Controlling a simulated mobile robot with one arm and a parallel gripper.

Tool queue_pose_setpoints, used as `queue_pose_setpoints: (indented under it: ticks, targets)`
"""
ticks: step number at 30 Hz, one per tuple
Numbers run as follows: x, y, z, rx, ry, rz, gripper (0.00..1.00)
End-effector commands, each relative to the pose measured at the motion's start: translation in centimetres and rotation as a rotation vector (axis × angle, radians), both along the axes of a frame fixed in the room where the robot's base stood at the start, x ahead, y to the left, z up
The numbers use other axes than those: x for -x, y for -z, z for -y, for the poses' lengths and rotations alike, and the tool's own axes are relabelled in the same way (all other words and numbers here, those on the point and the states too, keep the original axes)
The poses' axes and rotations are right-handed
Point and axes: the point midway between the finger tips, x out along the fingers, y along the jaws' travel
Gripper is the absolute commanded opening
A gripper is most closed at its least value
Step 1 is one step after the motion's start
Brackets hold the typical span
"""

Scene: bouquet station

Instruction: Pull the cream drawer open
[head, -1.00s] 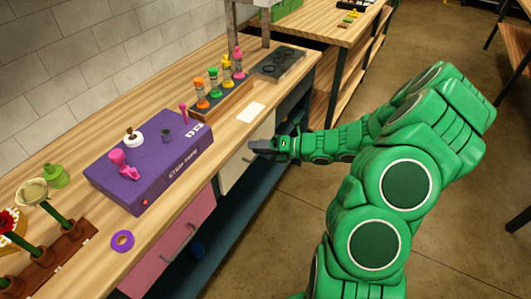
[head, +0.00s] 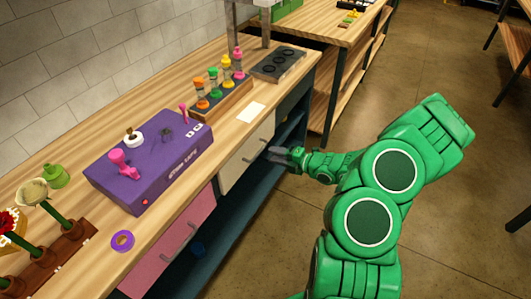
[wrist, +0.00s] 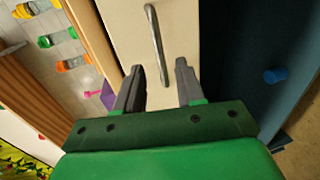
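The cream drawer (head: 240,168) is under the front edge of the wooden counter, and its front looks flush with the cabinet. In the wrist view its cream front (wrist: 185,25) fills the upper middle, with a grey bar handle (wrist: 157,45) on it. My gripper (head: 279,154) is in front of the drawer, apart from it. In the wrist view my gripper (wrist: 159,70) is open and empty, its two fingers spread below the handle's near end. The handle lies roughly between the finger lines, not visibly touched.
A pink drawer (head: 178,240) sits left of the cream one. An open dark blue shelf (head: 225,235) lies below, with a blue item (wrist: 275,75) in it. The purple machine (head: 150,165) and bottle rack (head: 222,100) stand on the counter. The floor (head: 290,230) beside the counter is clear.

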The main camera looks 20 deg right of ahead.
Motion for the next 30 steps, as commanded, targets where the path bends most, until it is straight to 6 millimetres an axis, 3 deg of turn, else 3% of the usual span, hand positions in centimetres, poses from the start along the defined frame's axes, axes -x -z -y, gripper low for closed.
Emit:
queue_pose_setpoints:
  ticks: [13,27,30]
  targets:
    - [-2.9,0.9,-2.9,0.002,-0.002,0.0,0.38]
    - [-3.4,1.0,-3.4,0.001,0.0,0.001,0.38]
    - [-3.4,1.0,-3.4,0.001,0.0,0.001,0.26]
